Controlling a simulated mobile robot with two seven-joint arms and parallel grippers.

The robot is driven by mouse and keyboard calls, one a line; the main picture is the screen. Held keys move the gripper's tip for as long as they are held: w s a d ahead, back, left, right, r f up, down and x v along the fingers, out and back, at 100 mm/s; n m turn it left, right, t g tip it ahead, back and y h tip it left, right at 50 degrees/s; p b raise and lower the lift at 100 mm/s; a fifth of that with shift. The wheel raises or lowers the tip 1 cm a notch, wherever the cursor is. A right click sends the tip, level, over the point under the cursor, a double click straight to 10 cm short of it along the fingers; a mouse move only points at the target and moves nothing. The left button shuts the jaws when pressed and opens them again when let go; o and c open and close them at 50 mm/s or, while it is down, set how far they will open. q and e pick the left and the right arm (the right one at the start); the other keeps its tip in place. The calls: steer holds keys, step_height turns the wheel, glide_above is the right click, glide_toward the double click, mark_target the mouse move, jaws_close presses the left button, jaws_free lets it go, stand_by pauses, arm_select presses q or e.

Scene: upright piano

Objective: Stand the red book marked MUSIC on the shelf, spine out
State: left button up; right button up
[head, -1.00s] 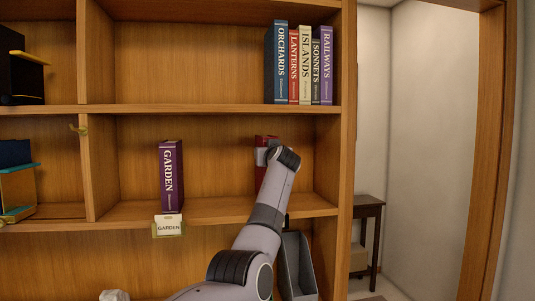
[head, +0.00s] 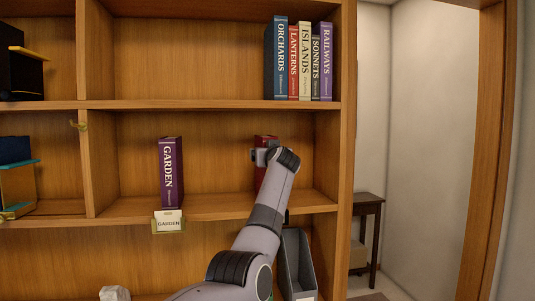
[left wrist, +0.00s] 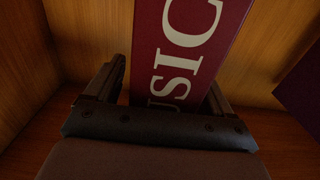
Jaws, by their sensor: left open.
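The red MUSIC book (head: 264,141) stands upright on the middle shelf, towards the right side of its bay. Its spine faces out; in the left wrist view the white letters "USIC" show on the red book (left wrist: 182,50). My left gripper (head: 264,156) is at the book's spine. In the left wrist view my left gripper (left wrist: 165,92) is open, with one finger on each side of the book. My arm hides the book's lower part in the head view. My right gripper is not in view.
The purple GARDEN book (head: 171,175) stands to the left, above a GARDEN label (head: 168,222). Several books, including ORCHARDS (head: 280,62), stand on the shelf above. A grey holder (head: 299,262) is below. The shelf between GARDEN and MUSIC is clear.

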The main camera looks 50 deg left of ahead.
arm_select(q)
steer(key=b+v, duration=0.3)
steer(key=v, duration=0.4)
steer(key=shift+r, duration=0.25)
steer(key=shift+d, duration=0.1)
